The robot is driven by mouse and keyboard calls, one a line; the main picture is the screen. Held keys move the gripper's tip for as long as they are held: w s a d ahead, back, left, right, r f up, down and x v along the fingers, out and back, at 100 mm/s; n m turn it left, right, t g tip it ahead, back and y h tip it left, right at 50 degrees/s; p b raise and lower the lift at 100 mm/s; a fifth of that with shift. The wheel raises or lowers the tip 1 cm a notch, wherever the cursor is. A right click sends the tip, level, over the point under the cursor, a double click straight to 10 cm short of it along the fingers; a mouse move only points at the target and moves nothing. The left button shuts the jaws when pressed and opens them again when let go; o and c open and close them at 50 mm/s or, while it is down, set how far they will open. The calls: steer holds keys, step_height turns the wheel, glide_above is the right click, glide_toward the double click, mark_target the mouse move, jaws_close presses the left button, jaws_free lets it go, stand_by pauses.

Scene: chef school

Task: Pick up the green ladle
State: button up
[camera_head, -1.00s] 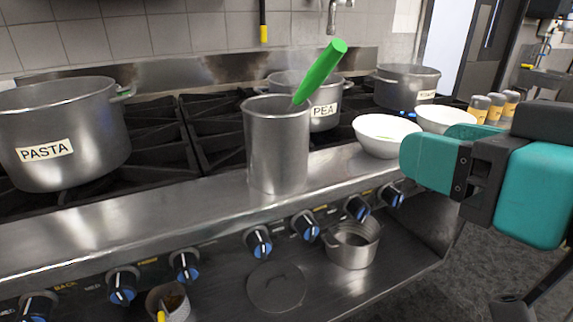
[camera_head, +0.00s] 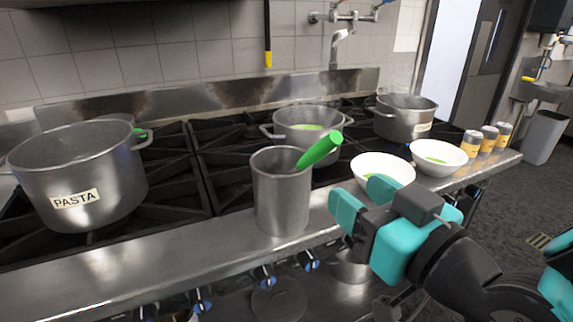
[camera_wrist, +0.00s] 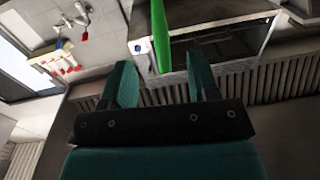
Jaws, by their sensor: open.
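The green ladle (camera_head: 320,150) stands tilted in a tall metal canister (camera_head: 282,205) at the front edge of the stove. Its handle sticks out to the upper right; its lower end is hidden inside. My teal gripper (camera_head: 360,197) is open and empty, to the right of the canister and a little lower than the handle tip. In the wrist view the green handle (camera_wrist: 158,30) appears ahead, between the lines of the two spread fingers, with no contact visible.
Two white bowls (camera_head: 386,166) (camera_head: 440,152) stand on the ledge behind my gripper. Several orange-labelled jars (camera_head: 489,139) are farther right. A PASTA pot (camera_head: 75,170) is left, and two more pots (camera_head: 305,136) (camera_head: 405,120) stand behind. The front ledge (camera_head: 180,246) left of the canister is clear.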

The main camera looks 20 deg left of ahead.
mark_target(316, 158)
steer(key=p+x, duration=0.2)
steer(key=x, duration=0.1)
steer(key=p+x, duration=0.3)
steer(key=r+p+x, duration=0.1)
steer(key=p+x, duration=0.2)
steer(key=shift+w+a, duration=0.1)
steer(key=shift+w+a+f+p, duration=0.25)
steer(key=shift+w+a+p, duration=0.05)
steer(key=shift+a+p, duration=0.1)
steer(key=shift+c, duration=0.2)
jaws_close()
